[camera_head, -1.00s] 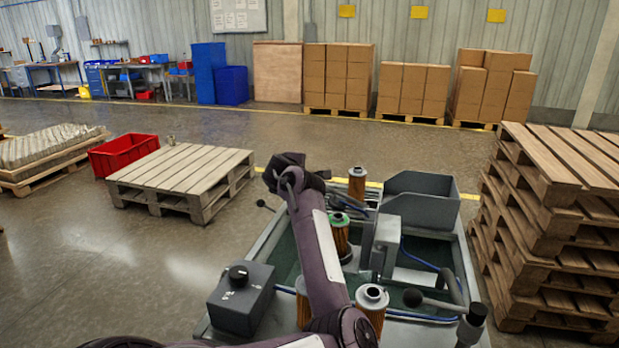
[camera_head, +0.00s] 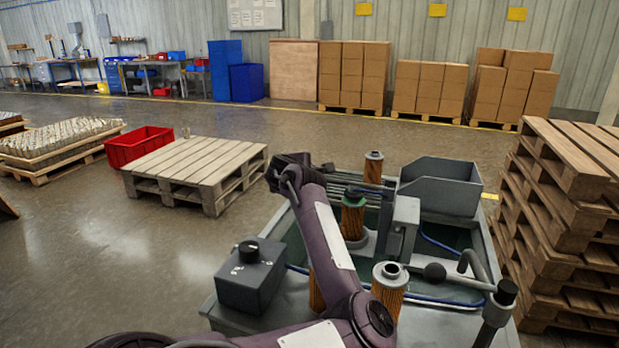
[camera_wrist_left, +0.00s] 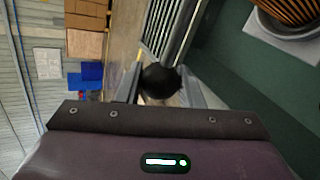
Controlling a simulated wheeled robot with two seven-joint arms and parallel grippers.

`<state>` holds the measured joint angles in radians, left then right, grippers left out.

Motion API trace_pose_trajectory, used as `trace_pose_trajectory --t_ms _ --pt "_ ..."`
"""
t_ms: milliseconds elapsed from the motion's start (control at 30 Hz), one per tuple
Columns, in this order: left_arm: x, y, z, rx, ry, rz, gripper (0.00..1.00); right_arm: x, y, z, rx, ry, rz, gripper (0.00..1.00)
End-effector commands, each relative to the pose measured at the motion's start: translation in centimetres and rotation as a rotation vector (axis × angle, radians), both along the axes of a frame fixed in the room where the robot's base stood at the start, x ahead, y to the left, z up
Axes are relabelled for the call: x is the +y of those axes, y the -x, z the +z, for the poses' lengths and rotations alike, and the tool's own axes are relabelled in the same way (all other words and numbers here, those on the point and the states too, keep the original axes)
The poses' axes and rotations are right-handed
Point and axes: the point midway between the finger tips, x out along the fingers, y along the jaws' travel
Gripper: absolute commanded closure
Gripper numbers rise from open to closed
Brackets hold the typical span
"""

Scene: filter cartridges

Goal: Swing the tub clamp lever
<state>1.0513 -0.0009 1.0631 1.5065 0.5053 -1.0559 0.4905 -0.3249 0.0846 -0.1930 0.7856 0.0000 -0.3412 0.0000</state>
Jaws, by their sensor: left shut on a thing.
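My left gripper (camera_head: 288,180) is over the far left edge of the grey tub (camera_head: 228,318) in the head view, its fingertips hidden there. In the left wrist view its fingers (camera_wrist_left: 162,84) are shut on a black ball knob (camera_wrist_left: 160,80). The lever rod under the knob is hidden, so its angle cannot be told. My right gripper is out of view.
Filter cartridges stand in and around the tub, one green-topped (camera_head: 353,215), one at the front (camera_head: 389,287) and one at the back (camera_head: 373,167). A grey control box (camera_head: 250,275) sits front left.

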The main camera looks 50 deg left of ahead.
Motion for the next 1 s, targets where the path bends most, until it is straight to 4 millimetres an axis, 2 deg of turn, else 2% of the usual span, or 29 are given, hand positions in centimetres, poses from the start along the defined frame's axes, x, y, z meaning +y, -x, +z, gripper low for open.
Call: trace_pose_trajectory --t_ms 167,200,333,667,1000 --pt "-0.2 -0.2 -0.6 0.007 0.007 -0.006 1.0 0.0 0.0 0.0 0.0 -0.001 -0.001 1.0" --pt "-0.3 -0.2 -0.6 0.007 0.007 -0.006 0.62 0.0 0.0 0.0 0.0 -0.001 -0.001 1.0" --pt "-0.2 -0.1 -0.5 0.006 0.008 -0.005 0.45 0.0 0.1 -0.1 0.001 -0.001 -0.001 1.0" --pt "-0.3 0.2 -0.2 0.005 0.005 -0.002 0.45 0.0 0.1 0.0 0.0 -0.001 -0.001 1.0" --pt "-2.6 4.1 2.3 0.006 0.004 -0.003 0.45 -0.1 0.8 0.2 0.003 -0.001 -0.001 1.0"
